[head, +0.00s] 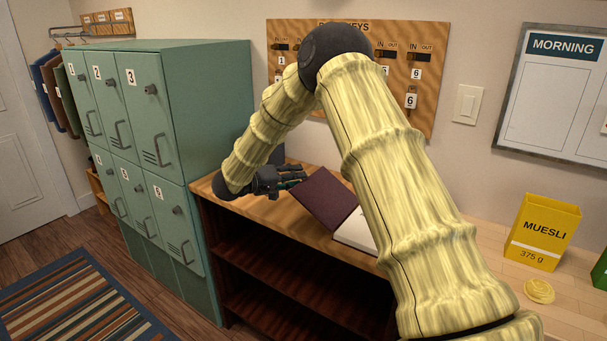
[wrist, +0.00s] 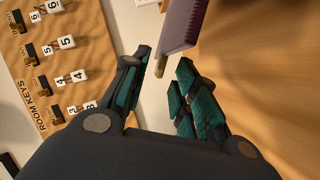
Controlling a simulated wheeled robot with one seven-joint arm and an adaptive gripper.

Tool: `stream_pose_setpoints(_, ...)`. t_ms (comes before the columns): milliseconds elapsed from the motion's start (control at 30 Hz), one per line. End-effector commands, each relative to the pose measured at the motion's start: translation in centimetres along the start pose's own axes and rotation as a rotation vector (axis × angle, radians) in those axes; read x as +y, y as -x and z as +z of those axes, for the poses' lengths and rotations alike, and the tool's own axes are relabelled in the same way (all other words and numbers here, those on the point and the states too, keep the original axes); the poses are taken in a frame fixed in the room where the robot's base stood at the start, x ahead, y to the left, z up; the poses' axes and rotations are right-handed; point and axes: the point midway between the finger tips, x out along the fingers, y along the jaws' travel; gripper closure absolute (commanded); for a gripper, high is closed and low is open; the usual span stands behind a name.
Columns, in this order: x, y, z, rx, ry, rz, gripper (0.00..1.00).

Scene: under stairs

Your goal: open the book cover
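The book lies on the wooden top of the dark shelf unit. Its dark purple cover (head: 325,197) is swung over to the left, away from the white pages (head: 354,233), which show bare. I cannot tell whether the cover lies flat or is still tilted. My arm hides part of the pages. My gripper (head: 292,178) is at the cover's far left edge. In the wrist view, my gripper (wrist: 164,66) has its teal-padded fingers apart. The purple cover (wrist: 183,25) reaches in near the fingertips, with a gap showing between the fingers.
Green lockers (head: 160,130) stand close left of the shelf unit (head: 290,265). The key board (head: 430,80) hangs on the wall behind; it also fills the left of the wrist view (wrist: 45,75). A yellow muesli box (head: 541,232) and a round gold item (head: 539,291) stand at right.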

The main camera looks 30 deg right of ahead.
Motion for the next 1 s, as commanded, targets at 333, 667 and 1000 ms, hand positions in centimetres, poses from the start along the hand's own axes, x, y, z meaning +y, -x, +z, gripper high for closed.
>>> stream_pose_setpoints(333, 0.1, -3.4, 0.0, 0.000, -0.001, 0.000, 0.71)
stream_pose_setpoints(667, 0.0, -3.6, 0.0, 0.000, -0.001, 0.000, 0.71)
stream_pose_setpoints(1000, 0.0, -3.6, 0.0, 0.000, -0.001, 0.000, 1.00)
